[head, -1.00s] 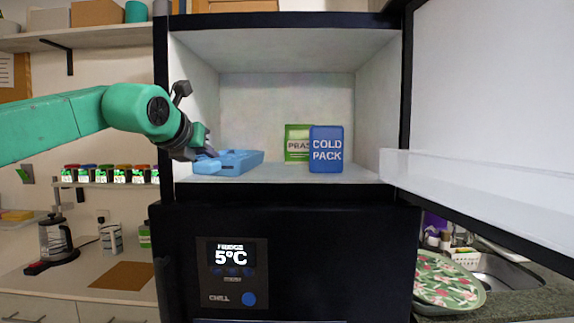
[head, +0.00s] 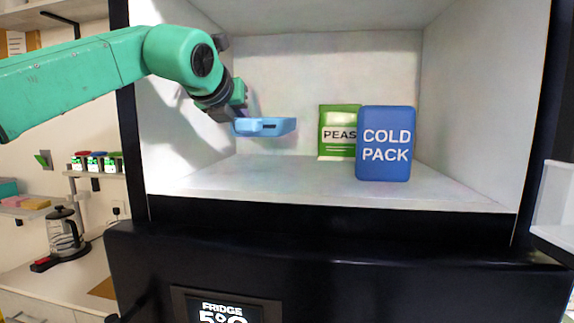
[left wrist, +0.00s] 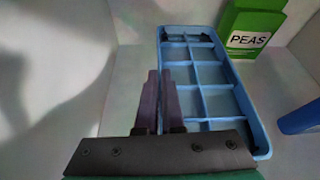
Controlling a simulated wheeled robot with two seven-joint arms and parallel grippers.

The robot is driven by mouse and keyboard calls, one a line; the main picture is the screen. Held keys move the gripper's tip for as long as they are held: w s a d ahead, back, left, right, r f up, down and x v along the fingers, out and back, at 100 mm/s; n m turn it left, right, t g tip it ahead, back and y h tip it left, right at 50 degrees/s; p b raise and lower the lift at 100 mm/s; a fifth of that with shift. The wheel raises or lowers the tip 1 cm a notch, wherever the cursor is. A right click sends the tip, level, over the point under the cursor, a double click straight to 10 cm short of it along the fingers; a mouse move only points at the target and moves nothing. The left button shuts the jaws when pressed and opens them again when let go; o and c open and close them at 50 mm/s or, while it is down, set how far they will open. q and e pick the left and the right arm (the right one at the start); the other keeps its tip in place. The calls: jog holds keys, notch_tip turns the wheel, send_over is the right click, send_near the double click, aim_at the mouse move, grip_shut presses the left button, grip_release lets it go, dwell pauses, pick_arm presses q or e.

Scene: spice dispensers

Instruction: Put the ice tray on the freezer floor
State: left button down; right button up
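The light blue ice tray (head: 264,126) is inside the open freezer compartment, at its left side. It looks level and raised above the freezer floor (head: 310,183). My left gripper (head: 236,121) reaches in from the left and holds the tray by its left side. In the left wrist view the tray (left wrist: 210,76) shows its empty compartments, and my left gripper's fingers (left wrist: 160,82) are close together on its left wall. My right gripper is not in view.
A blue cold pack (head: 386,144) stands upright on the freezer floor at centre right, partly in front of a green peas packet (head: 335,145). The floor left of them and to the far right is clear. The freezer's left wall (head: 170,130) is close to my left arm.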

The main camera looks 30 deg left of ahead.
aim_at(244, 173)
pick_arm(q)
jog(key=f, duration=0.1)
jog(key=s+f, duration=0.1)
jog(key=f, duration=0.1)
jog(key=shift+d, duration=0.15)
jog(key=f, duration=0.5)
jog(key=shift+w, duration=0.25)
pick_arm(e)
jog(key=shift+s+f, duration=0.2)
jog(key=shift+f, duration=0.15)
pick_arm(q)
jog(key=shift+s, duration=0.1)
jog(key=shift+f+b, duration=0.2)
jog(key=shift+b, duration=0.35)
jog(key=c, duration=1.1)
grip_release()
jog(key=shift+o, duration=0.2)
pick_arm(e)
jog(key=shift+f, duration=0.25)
pick_arm(q)
jog(key=shift+r, duration=0.1)
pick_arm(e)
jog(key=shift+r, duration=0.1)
